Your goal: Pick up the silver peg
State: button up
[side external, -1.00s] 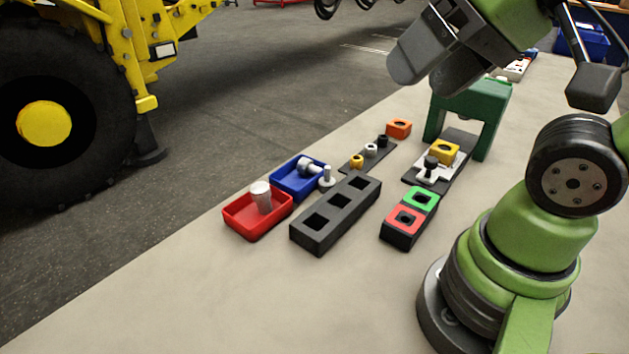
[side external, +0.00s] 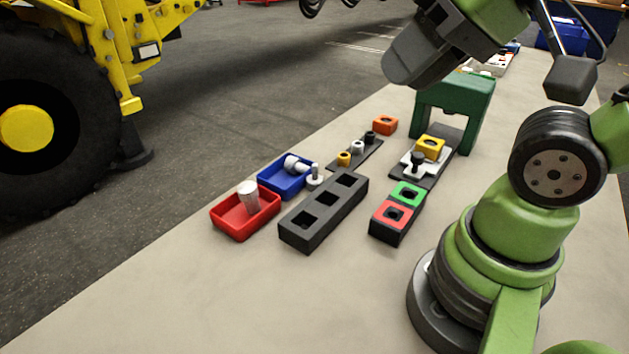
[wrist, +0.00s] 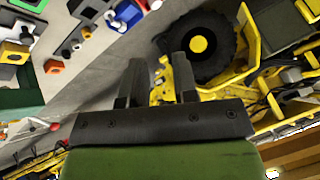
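A silver-white cylindrical peg (side external: 249,197) stands tilted in the red tray (side external: 229,231). Silver headed pieces are also in view: one (side external: 296,164) lies in the blue tray (side external: 275,183), and one (side external: 315,174) stands just right of that tray. Which of these is the silver peg I cannot tell for certain. My gripper (side external: 413,58) is high above the table at the upper right, well away from the trays. In the wrist view my gripper (wrist: 157,85) has its two fingers apart with nothing between them. The trays show only partly at that view's top edge.
A dark three-hole block (side external: 322,212) stands right of the trays. A block with green and red tops (side external: 391,222), a green arch (side external: 455,95), a yellow block (side external: 430,147) and an orange block (side external: 385,125) stand farther right or back. The front left table is clear.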

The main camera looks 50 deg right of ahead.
jog(key=m+g+h, duration=0.2)
jog(key=m+g, duration=0.5)
jog(key=m, duration=0.1)
send_over(315, 165)
jog(key=f, duration=2.1)
jog(key=shift+s+a+f, duration=0.2)
jog(key=shift+s+f, duration=0.1)
jog(key=shift+f, duration=0.1)
jog(key=f, duration=0.6)
jog(key=shift+w+d, duration=0.25)
jog(key=shift+w, duration=0.15)
jog(key=shift+r, duration=0.1)
grip_shut()
